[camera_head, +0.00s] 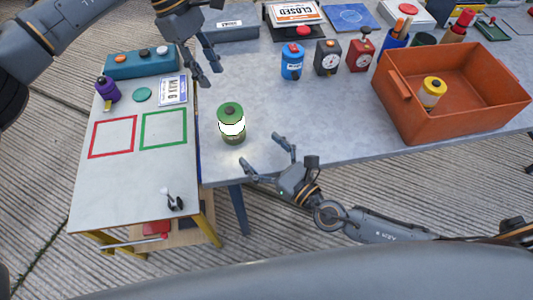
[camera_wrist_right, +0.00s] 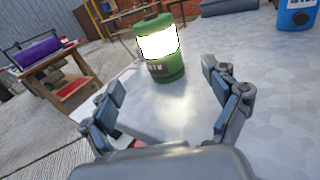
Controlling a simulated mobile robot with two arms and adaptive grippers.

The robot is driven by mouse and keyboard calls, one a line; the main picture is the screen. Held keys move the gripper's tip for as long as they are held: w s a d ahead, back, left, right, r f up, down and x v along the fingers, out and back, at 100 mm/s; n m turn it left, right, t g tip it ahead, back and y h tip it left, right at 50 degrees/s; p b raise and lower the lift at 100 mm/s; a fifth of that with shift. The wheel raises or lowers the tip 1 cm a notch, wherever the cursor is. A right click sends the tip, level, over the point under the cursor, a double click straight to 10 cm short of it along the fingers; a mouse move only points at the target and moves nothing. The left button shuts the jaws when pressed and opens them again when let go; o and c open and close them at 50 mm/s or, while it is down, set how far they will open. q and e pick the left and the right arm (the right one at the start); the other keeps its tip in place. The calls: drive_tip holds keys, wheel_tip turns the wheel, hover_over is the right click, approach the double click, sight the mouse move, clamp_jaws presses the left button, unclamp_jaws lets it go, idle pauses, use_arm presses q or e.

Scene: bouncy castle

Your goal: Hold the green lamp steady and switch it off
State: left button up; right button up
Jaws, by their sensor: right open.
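The green lamp (camera_head: 231,112) stands upright on the grey table, near its left front corner, and its white band glows. It also shows lit in the right wrist view (camera_wrist_right: 160,48), ahead of the fingers. My right gripper (camera_head: 262,155) is open and empty, in front of and to the right of the lamp, fingers pointing towards it and apart from it. The right wrist view shows its two spread fingers (camera_wrist_right: 165,95). My left gripper (camera_head: 210,78) is above the table, behind and left of the lamp, with its fingers apart and nothing between them.
An orange crate (camera_head: 455,118) with a yellow-topped lamp (camera_head: 431,92) inside stands at the right. A blue canister (camera_head: 292,61), a black one (camera_head: 327,57) and a red one (camera_head: 360,53) stand behind. A lower side table (camera_head: 100,190) with red and green squares adjoins at left.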

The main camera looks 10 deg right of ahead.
sight(231, 122)
drive_tip(key=x, duration=1.2)
drive_tip(key=shift+c, duration=0.5)
drive_tip(key=c, duration=1.4)
use_arm(q)
clamp_jaws()
use_arm(e)
drive_tip(key=shift+c, duration=0.4)
use_arm(q)
drive_tip(key=shift+f, duration=0.1)
